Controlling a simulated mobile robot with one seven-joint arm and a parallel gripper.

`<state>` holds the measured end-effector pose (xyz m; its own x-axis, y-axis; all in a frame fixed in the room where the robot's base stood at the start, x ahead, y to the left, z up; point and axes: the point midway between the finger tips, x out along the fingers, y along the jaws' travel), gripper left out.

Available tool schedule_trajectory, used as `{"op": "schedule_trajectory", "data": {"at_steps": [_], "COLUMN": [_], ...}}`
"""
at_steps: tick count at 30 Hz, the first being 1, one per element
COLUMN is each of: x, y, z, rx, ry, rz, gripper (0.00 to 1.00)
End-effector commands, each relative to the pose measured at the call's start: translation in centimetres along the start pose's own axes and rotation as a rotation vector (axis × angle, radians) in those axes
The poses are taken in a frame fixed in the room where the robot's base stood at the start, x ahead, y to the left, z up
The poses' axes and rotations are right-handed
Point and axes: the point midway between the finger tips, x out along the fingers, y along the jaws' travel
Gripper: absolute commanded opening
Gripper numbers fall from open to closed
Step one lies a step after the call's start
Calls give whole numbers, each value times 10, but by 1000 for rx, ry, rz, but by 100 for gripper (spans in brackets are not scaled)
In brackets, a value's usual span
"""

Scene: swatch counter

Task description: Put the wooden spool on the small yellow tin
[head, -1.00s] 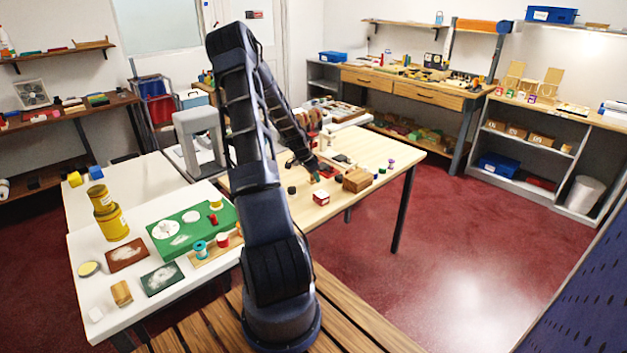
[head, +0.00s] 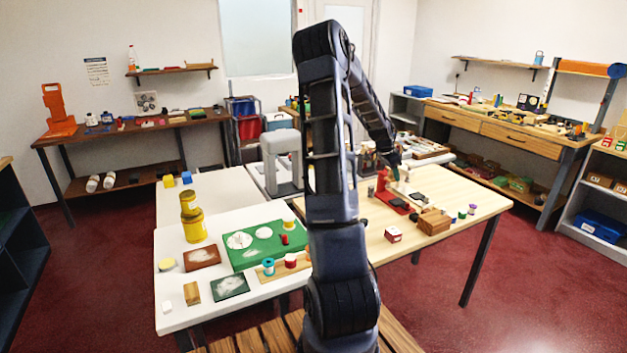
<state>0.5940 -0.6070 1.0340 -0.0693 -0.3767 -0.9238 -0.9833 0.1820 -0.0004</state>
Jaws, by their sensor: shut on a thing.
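My gripper (head: 394,160) is small and dark at the arm's far end, above the far part of the pale wooden table. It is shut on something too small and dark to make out. I cannot pick out the wooden spool for certain.
A green board (head: 243,258) with white discs and a rack with a teal spool (head: 268,267) share the white table (head: 172,318). A red stand (head: 388,194), wooden block (head: 434,222) and red box (head: 393,235) are on the wooden table (head: 455,185). A grey arch (head: 283,150) stands behind.

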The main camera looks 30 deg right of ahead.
Motion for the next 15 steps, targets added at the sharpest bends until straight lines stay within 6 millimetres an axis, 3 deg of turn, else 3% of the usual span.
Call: {"op": "schedule_trajectory", "data": {"at_steps": [8, 15], "x": [-8, -49], "y": [-10, -59], "z": [10, 65], "rx": [-27, -176], "ry": [0, -1], "rz": [-11, -75], "gripper": [16, 16]}}
